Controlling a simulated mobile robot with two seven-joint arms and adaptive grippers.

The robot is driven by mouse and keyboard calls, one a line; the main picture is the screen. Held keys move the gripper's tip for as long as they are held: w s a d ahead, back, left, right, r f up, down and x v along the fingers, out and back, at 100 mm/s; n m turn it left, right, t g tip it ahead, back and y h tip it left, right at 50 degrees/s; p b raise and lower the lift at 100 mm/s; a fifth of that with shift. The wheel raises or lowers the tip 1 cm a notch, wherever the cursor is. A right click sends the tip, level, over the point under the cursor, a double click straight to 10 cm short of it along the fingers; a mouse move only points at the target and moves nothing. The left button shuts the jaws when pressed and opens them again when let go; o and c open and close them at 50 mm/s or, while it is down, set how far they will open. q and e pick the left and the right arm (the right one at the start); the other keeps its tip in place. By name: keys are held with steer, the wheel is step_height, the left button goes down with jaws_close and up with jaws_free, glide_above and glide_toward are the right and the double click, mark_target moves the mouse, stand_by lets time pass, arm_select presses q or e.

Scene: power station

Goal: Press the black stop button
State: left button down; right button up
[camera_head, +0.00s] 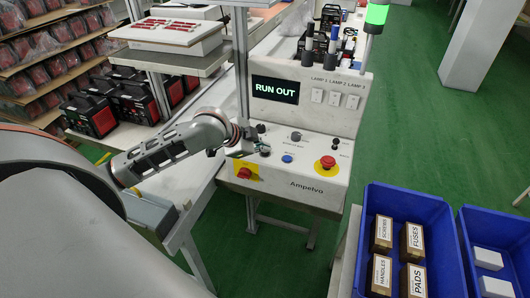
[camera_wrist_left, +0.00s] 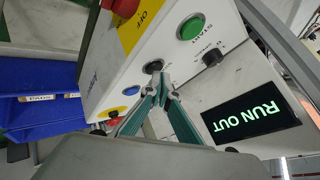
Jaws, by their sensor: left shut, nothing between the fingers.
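The black stop button (camera_wrist_left: 153,66) shows in the left wrist view as a dark round button on the white panel, just beyond my fingertips. In the head view a dark button (camera_head: 265,152) sits at the fingertips, partly hidden by them. My left gripper (camera_head: 258,146) is over the left part of the control panel (camera_head: 318,190). In the left wrist view its fingers (camera_wrist_left: 165,88) are shut with nothing between them, tips close to the black button. Whether they touch it I cannot tell. My right gripper is not in view.
Near the black button are a blue button (camera_wrist_left: 132,91), a green START button (camera_wrist_left: 190,27) and a black knob (camera_wrist_left: 213,57). A red button (camera_head: 327,162) sits on yellow to the right. The display (camera_head: 275,88) reads RUN OUT. A blue crate (camera_head: 440,207) stands at lower right.

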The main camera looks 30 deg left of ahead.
mark_target(264, 154)
arm_select(q)
steer(key=shift+f, duration=0.3)
stand_by(0.4)
steer(key=shift+r, duration=0.85)
steer(key=shift+r, duration=0.15)
steer(key=shift+r, duration=2.4)
